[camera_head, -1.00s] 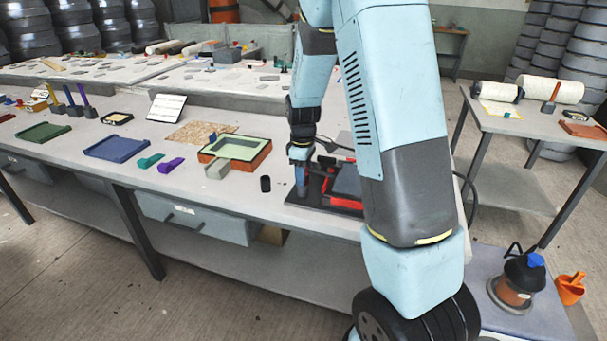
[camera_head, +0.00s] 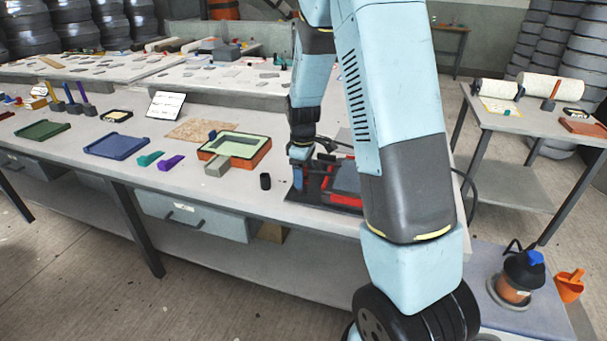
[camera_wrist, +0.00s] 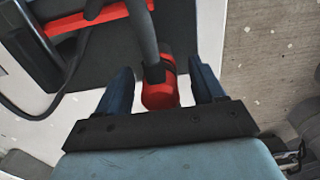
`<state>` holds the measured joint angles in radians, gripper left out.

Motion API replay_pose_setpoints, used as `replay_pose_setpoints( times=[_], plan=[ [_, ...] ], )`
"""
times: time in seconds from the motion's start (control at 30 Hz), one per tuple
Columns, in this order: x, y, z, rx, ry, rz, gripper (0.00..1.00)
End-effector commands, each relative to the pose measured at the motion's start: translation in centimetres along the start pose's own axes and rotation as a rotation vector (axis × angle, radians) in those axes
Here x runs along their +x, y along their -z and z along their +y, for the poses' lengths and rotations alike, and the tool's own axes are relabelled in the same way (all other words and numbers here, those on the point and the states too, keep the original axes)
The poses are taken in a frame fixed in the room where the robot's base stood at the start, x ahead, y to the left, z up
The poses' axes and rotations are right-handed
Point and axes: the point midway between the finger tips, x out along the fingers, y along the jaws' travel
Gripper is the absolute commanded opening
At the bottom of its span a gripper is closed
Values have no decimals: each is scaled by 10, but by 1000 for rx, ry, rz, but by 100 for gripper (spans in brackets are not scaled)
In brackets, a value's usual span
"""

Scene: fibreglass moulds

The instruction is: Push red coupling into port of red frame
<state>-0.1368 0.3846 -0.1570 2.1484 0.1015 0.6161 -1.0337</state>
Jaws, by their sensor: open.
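The red coupling (camera_wrist: 160,92) lies between my gripper's two dark blue fingers in the wrist view, with a visible gap on each side. A black hose runs from it towards the top of the picture. My gripper (camera_wrist: 161,75) is open around it, above the dark base plate. Part of the red frame (camera_wrist: 108,12) shows as a red bar at the upper left. In the head view, the red frame (camera_head: 345,199) sits at the bench's front edge, partly hidden by my arm, beside my gripper (camera_head: 306,178). The port cannot be made out.
A small black cylinder (camera_head: 265,181) stands left of the base plate. An orange mould frame (camera_head: 235,147) with a grey block lies further left. Blue (camera_head: 115,146) and green (camera_head: 42,130) trays lie beyond. The bench front is close to my gripper.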

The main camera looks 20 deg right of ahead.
Motion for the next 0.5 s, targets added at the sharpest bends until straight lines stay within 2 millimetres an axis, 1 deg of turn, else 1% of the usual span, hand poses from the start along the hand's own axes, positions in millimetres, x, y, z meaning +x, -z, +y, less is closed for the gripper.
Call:
replay_pose_setpoints(
  times=[0.13,0.23,0.37,0.5],
  plan=[
    [-4,0,0,0,-1,1,68],
    [-14,0,0,-1,-2,2,68],
    [-36,0,1,0,-3,3,68],
    [-64,0,1,0,-4,3,68]
  ],
)
